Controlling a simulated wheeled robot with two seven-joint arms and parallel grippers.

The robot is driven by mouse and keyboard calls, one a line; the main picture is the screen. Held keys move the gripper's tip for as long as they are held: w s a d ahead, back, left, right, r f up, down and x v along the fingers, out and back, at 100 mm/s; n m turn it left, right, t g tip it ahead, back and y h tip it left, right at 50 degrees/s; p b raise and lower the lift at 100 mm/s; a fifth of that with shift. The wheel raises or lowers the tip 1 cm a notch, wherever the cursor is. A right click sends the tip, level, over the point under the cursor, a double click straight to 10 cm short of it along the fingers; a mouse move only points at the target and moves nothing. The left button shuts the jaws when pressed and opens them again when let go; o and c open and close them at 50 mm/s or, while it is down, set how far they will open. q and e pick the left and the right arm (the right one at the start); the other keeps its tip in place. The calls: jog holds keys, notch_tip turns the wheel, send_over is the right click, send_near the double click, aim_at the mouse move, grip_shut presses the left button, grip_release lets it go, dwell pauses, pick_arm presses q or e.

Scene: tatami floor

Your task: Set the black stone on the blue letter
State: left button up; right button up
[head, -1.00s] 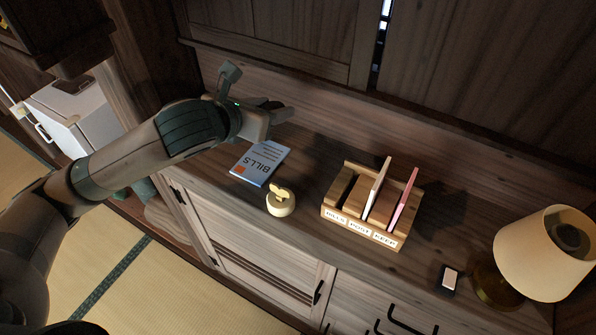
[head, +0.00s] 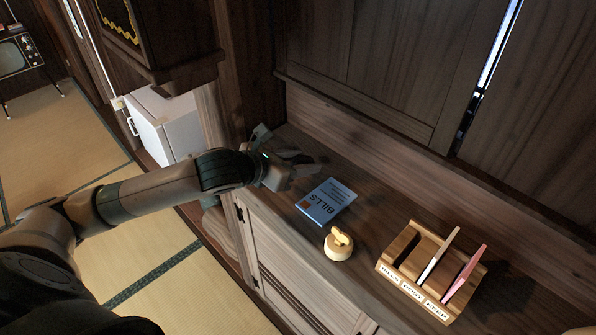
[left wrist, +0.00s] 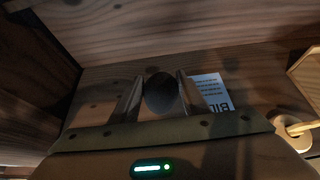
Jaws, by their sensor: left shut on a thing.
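The blue letter (head: 327,201), marked BILLS with an orange square, lies flat on the wooden sideboard top. Part of it shows right of my fingers in the left wrist view (left wrist: 213,92). My left gripper (head: 303,165) is over the sideboard's left end, behind and left of the letter. In the left wrist view its fingers (left wrist: 160,98) are shut on a dark, round black stone (left wrist: 160,92). The stone cannot be made out in the head view. The stone is beside the letter in the picture, not over it. My right gripper is out of view.
A wooden letter rack (head: 412,282) with labelled slots holds a white and a pink letter to the right. The back panel (head: 370,135) rises close behind.

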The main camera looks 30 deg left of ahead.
aim_at(298, 184)
pick_arm(q)
jog(key=shift+a+f, duration=0.2)
jog(key=shift+a, duration=0.25)
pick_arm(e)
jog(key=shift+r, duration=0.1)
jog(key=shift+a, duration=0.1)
pick_arm(q)
jog(key=shift+d+f, duration=0.1)
jog(key=shift+f, duration=0.45)
jog(key=shift+f+p, duration=0.6)
jog(key=shift+f, duration=0.8)
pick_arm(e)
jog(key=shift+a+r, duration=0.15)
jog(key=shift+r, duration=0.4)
pick_arm(q)
jog(key=shift+f, duration=0.2)
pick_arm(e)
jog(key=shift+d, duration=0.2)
pick_arm(q)
jog(key=o, duration=1.2)
